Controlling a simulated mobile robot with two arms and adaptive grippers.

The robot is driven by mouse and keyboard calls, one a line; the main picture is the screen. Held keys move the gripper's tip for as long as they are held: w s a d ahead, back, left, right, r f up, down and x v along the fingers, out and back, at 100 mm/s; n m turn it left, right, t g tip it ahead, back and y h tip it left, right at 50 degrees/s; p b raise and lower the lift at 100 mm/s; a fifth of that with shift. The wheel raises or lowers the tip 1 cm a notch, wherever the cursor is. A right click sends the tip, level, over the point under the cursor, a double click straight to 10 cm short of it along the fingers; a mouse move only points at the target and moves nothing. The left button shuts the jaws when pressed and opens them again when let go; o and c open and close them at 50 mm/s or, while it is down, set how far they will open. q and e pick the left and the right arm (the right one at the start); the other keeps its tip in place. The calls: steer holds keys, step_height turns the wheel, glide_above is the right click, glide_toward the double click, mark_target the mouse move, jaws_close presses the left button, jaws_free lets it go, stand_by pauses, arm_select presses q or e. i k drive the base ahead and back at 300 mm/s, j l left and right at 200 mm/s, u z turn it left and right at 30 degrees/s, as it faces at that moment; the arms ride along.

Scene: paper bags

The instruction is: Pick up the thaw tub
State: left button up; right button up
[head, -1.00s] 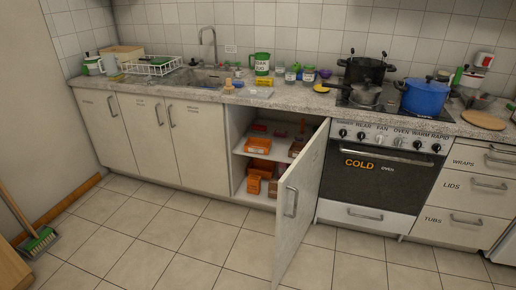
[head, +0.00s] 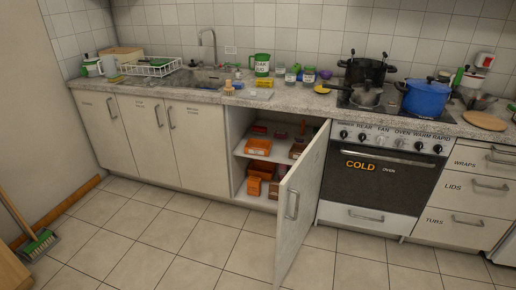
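I cannot pick out the thaw tub for certain. A green and white container (head: 262,65) with dark lettering stands on the counter right of the sink; its label is too small to read surely. Several orange and reddish tubs or boxes (head: 258,146) sit on the shelves of the open cupboard (head: 239,152), partly hidden by its door. A drawer marked TUBS (head: 455,225) is shut, so its contents are hidden. Neither of my grippers is in view.
The cupboard door (head: 301,205) stands open into the room. The oven (head: 385,175), marked COLD, is shut, with a blue pot (head: 426,98) and dark pans above. A broom (head: 38,243) stands at lower left. The tiled floor is otherwise clear.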

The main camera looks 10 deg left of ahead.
mark_target(255, 147)
steer(key=i+j, duration=0.45)
steer(key=i+j+z, duration=0.1)
steer(key=i+j, duration=0.4)
steer(key=j, duration=0.15)
steer(key=i+j, duration=0.4)
steer(key=j, duration=0.2)
